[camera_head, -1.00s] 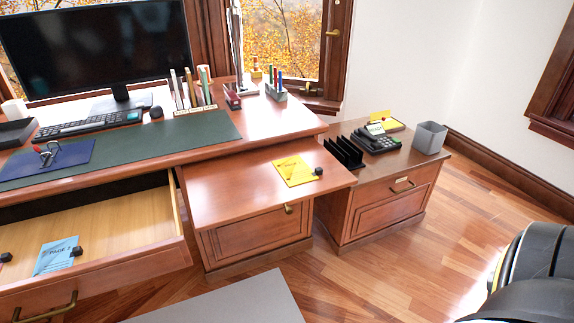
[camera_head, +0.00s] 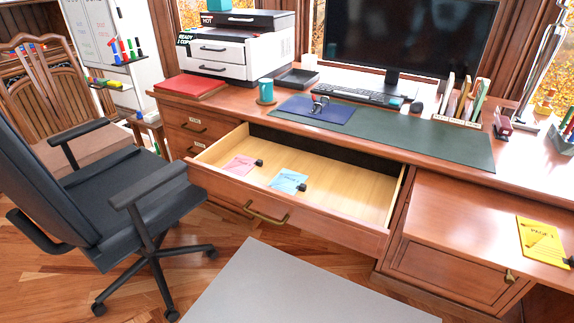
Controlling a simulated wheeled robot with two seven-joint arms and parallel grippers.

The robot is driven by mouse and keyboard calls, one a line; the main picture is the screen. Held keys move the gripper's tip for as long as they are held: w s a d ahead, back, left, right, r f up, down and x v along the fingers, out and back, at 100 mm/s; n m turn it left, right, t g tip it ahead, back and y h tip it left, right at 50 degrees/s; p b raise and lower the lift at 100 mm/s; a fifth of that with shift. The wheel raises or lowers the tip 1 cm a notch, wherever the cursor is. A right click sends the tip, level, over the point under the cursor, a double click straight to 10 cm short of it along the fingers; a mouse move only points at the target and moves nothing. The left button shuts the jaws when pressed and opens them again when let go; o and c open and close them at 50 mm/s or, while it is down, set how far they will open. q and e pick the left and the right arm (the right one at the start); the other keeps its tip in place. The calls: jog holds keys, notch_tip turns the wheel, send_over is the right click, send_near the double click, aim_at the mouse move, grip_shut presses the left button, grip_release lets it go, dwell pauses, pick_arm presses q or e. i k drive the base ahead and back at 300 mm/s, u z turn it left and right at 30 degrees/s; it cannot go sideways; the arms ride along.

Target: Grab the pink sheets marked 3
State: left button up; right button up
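The pink sheets (camera_head: 240,165) lie in the open desk drawer (camera_head: 340,190), at its left end, with a small black clip-like object (camera_head: 259,162) at their right edge. Their marking is too small to read. Blue sheets (camera_head: 288,181) with a similar black object lie to their right in the same drawer. Yellow sheets (camera_head: 541,240) marked page 1 lie on the pull-out board at the right. Neither of my grippers is in view.
A black office chair (camera_head: 125,200) stands left of the drawer. The desk top holds a printer (camera_head: 235,50), red folder (camera_head: 190,87), teal mug (camera_head: 266,90), keyboard (camera_head: 355,95) and monitor (camera_head: 405,35).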

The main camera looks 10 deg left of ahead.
aim_at(242, 166)
jog(key=u, duration=0.55)
jog(key=k, duration=1.25)
jog(key=z, duration=0.1)
jog(key=i, duration=0.5)
jog(key=z, duration=0.7)
jog(key=i, duration=0.9)
jog(key=u, duration=0.9)
jog(key=i, duration=0.55)
jog(key=u, duration=0.6)
